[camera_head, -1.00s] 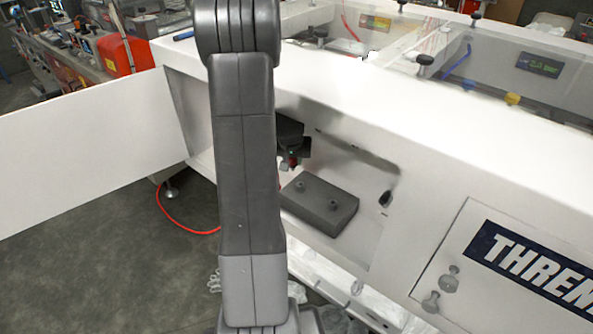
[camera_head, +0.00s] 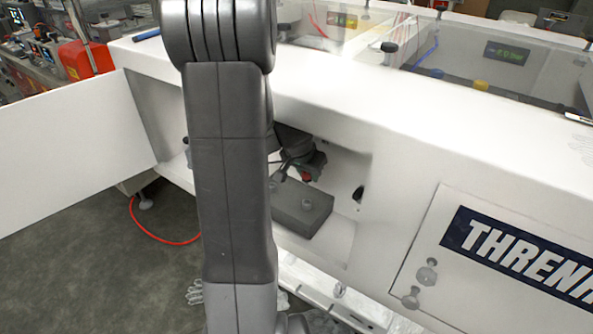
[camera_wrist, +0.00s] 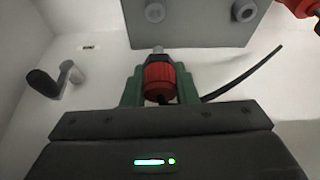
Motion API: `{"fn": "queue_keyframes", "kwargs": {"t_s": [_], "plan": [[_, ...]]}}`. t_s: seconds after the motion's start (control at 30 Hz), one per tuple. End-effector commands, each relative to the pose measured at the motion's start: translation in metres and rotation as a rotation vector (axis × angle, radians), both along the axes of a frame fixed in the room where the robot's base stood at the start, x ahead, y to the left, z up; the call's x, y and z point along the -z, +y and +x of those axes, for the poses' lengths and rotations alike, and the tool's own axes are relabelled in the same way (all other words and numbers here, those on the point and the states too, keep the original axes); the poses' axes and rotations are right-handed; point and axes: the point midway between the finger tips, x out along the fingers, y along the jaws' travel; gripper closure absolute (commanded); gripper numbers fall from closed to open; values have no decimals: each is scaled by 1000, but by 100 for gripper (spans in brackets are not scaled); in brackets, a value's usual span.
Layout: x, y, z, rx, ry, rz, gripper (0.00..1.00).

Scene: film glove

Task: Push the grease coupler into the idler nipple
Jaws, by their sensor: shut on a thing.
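My gripper (camera_wrist: 160,76) is shut on the red grease coupler (camera_wrist: 158,88), its green fingers on either side of it. The coupler's silver tip points toward the grey block (camera_wrist: 195,36) and looks close to its near edge in the wrist view. Two round nipples, a left one (camera_wrist: 155,12) and a right one (camera_wrist: 244,11), stand on the block; I cannot tell which is the idler nipple. The coupler is apart from both. In the head view my gripper (camera_head: 304,172) is over the back of the block (camera_head: 310,222), and my arm hides part of the scene.
The block sits inside an open bay of the white machine (camera_head: 450,130). A black hose (camera_wrist: 245,75) trails right from the coupler. A dark crank-like handle (camera_wrist: 48,84) is on the left. Another red part (camera_wrist: 302,8) shows at the upper right.

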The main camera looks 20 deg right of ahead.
Motion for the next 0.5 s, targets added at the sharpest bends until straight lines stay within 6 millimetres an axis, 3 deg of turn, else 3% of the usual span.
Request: {"fn": "queue_keyframes", "kwargs": {"t_s": [0.5], "plan": [[3,-2,-1,7,-2,-1,96]]}}
